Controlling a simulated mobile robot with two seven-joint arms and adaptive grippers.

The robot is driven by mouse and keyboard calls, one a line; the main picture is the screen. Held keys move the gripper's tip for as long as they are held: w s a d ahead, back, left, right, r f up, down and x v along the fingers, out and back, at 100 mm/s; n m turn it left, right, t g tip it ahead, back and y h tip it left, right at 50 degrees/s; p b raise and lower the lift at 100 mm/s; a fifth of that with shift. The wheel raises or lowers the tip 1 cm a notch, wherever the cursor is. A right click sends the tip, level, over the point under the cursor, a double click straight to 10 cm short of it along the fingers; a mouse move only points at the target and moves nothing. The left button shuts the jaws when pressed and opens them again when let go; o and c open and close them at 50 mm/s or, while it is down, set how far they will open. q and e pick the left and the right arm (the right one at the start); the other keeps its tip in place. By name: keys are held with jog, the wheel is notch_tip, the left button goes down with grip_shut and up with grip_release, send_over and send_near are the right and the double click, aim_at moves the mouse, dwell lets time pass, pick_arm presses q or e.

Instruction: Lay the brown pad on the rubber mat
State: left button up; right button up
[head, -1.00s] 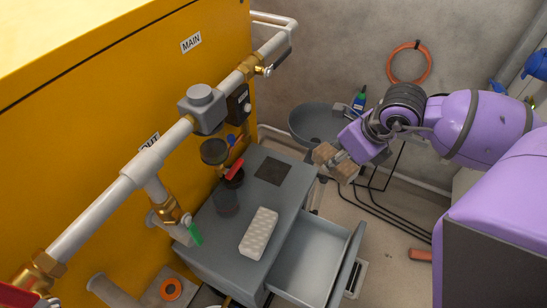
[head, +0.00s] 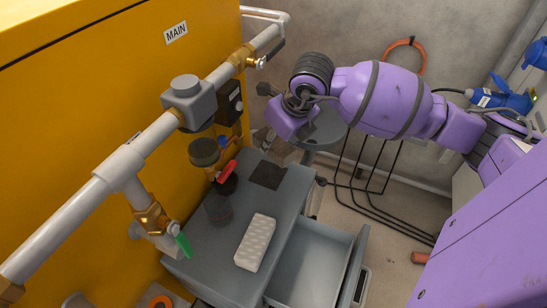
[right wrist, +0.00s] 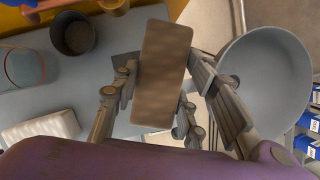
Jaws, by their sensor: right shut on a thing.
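The brown pad (right wrist: 163,72) is a worn brown block between the fingers of my right gripper (right wrist: 168,98), which is shut on it. In the head view the pad (head: 284,152) shows only partly below my right gripper (head: 278,137), above the far end of the grey cabinet top. The rubber mat (head: 268,175) is a thin dark square lying on that top, nearer the camera than the pad. In the right wrist view the mat (right wrist: 125,66) is mostly hidden behind the pad and a finger. My left gripper is not in view.
A white bumpy block (head: 255,242) and a clear cup (head: 218,208) stand on the cabinet top (head: 215,255). A red-handled valve (head: 228,172) overhangs its left side. The drawer (head: 308,268) is open on the right.

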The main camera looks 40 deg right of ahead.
jog(key=shift+s+f, duration=0.1)
jog(key=shift+f, duration=0.6)
jog(key=shift+w+f+b, duration=0.2)
jog(key=shift+f+b, duration=0.75)
jog(key=shift+f, duration=1.35)
jog(key=shift+f, duration=0.1)
jog(key=o, duration=1.3)
jog(key=shift+o, duration=0.2)
jog(key=shift+r, duration=0.25)
jog(key=p+v, duration=0.4)
jog(key=v, duration=0.8)
jog(key=shift+s+f, duration=0.1)
